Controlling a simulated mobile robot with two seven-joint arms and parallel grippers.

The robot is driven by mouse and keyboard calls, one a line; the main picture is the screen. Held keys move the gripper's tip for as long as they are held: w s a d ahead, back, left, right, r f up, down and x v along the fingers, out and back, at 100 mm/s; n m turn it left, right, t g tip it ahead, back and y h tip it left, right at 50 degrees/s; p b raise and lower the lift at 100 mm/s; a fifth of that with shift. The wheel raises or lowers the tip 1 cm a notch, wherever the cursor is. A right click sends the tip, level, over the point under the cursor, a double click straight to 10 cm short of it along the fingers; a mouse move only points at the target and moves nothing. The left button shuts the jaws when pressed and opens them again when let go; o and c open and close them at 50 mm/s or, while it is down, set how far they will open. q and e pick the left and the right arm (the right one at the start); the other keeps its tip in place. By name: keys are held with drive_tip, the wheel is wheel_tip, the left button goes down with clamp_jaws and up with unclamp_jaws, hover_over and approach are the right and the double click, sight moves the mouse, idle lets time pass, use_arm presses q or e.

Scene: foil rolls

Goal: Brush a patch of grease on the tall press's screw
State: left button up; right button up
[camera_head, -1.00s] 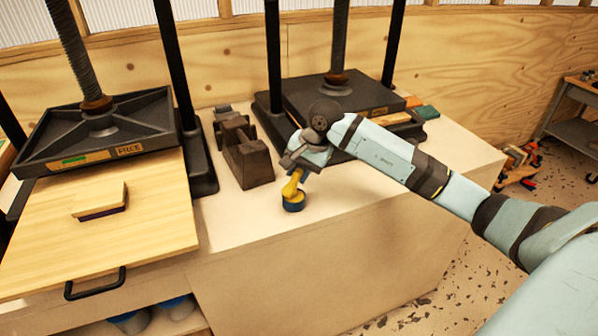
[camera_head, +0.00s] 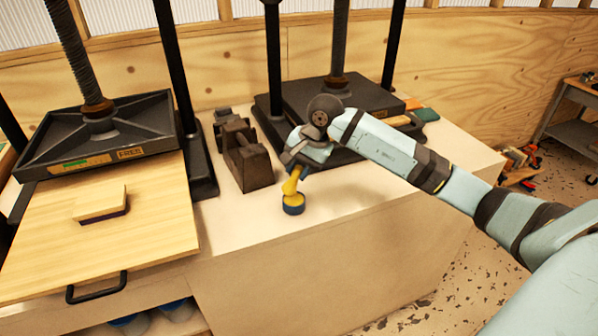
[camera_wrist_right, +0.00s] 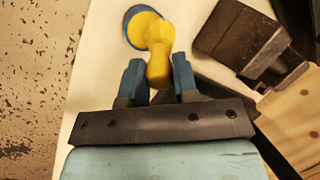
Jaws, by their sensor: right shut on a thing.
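My right gripper (camera_head: 295,170) points down over the bench's front edge. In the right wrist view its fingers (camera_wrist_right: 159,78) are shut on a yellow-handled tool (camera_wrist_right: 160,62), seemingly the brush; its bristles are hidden. The tool's lower end meets a round blue tin (camera_head: 294,208) with yellow inside; in the right wrist view the tin (camera_wrist_right: 131,17) is just beyond the fingers. Two presses show: the left one has a long threaded grey screw (camera_head: 73,50), the right one a screw (camera_head: 340,40) cut off by the top edge. I cannot tell grease on either. My left gripper is not in view.
A dark block-like weight (camera_head: 246,160) stands between the presses, left of the tin. Black posts (camera_head: 172,70) flank the screws. A wooden board (camera_head: 150,225) with a small brush-like block (camera_head: 101,204) lies at the left. The bench front right of the tin is clear.

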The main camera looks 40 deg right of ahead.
drive_tip(key=shift+r+p, duration=0.75)
drive_tip(key=shift+r, duration=1.65)
